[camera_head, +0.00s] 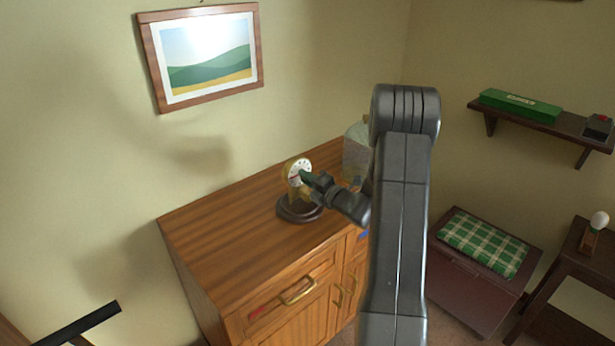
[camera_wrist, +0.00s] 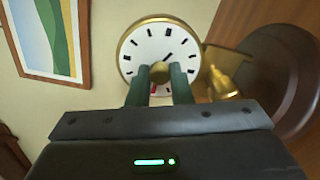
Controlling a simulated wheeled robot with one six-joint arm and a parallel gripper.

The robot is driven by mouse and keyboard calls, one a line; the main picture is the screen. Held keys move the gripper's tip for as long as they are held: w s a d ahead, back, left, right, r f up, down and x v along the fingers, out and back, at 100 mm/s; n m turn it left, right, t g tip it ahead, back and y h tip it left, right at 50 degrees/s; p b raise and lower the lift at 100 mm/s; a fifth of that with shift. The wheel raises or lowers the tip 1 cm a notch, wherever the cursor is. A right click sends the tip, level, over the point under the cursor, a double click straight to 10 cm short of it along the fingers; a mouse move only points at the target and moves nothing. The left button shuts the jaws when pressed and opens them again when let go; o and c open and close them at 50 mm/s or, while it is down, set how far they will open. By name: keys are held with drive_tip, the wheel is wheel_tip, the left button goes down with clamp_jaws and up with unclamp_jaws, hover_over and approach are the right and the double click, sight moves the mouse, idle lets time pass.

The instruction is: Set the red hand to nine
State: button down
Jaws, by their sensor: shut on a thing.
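The clock (camera_head: 294,168) has a white face, black marks and a gold rim, on a dark round base (camera_head: 299,211) on the wooden cabinet. In the wrist view the clock face (camera_wrist: 142,46) is turned, its gold support and base to the right. My gripper (camera_wrist: 161,73), with green fingers, is shut on the gold centre knob (camera_wrist: 160,70). A black hand (camera_wrist: 167,58) points up and right in that picture. The red hand (camera_wrist: 153,88) points down in it, away from my camera's top edge, partly hidden by the fingers. My gripper (camera_head: 305,177) covers the face's right side in the head view.
The wooden cabinet (camera_head: 225,240) has brass handles. A framed picture (camera_head: 207,55) hangs on the left wall. A shelf (camera_head: 545,122) and a bench with a green checked cushion (camera_head: 485,245) are at right.

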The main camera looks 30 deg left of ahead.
idle(0.4)
drive_tip(key=c, duration=1.3)
unclamp_jaws()
drive_tip(key=shift+d, duration=0.1)
drive_tip(key=b+v, duration=0.1)
drive_tip(key=v, duration=1.2)
drive_tip(key=shift+d+b, duration=0.3)
drive_tip(key=shift+b, duration=0.1)
drive_tip(key=shift+a, duration=0.15)
drive_tip(key=p+x, duration=0.1)
drive_tip(key=x, duration=1.2)
drive_tip(key=shift+a+p, duration=0.3)
drive_tip(key=shift+p, duration=0.1)
